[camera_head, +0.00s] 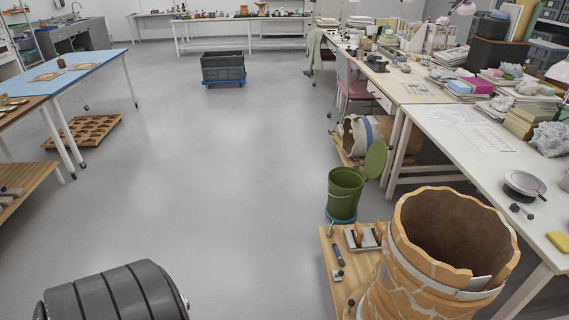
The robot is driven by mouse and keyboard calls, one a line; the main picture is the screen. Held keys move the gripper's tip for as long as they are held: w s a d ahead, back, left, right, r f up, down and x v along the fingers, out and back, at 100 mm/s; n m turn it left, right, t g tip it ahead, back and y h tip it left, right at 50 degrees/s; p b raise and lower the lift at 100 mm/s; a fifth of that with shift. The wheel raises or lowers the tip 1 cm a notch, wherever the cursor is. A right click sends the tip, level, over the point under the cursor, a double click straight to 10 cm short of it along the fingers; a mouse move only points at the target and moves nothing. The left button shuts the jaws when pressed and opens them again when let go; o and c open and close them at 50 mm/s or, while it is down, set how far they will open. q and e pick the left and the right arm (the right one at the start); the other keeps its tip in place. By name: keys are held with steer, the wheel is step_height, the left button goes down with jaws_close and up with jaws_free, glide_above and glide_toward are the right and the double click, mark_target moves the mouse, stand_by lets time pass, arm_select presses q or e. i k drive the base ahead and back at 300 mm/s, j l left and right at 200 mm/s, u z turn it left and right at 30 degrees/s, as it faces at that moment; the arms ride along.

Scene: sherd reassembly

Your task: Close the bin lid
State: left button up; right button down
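The green bin (344,199) stands on the floor right of the middle, in front of the right-hand tables. Its round green lid (376,160) is open, tilted up steeply on the right side of the rim. The bin's dark inside shows from above. A teal ring (341,219) runs around its base. Neither of my grippers shows in the head view, so nothing is seen touching the bin or lid.
A large cracked clay vessel (391,262) stands on a low wooden board (333,283) just in front of the bin. A white table (480,157) is to the right. Another patterned vessel (357,137) lies behind the bin. Open grey floor (230,180) lies to the left.

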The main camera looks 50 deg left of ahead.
mark_target(376, 156)
steer(key=u, duration=1.05)
steer(key=i+j, duration=0.5)
steer(key=i, duration=0.3)
steer(key=i+j+z, duration=0.1)
steer(key=i+j, duration=0.45)
steer(key=i, duration=0.2)
steer(key=i+j, duration=0.6)
steer(key=i, duration=0.2)
steer(key=l+z, duration=0.05)
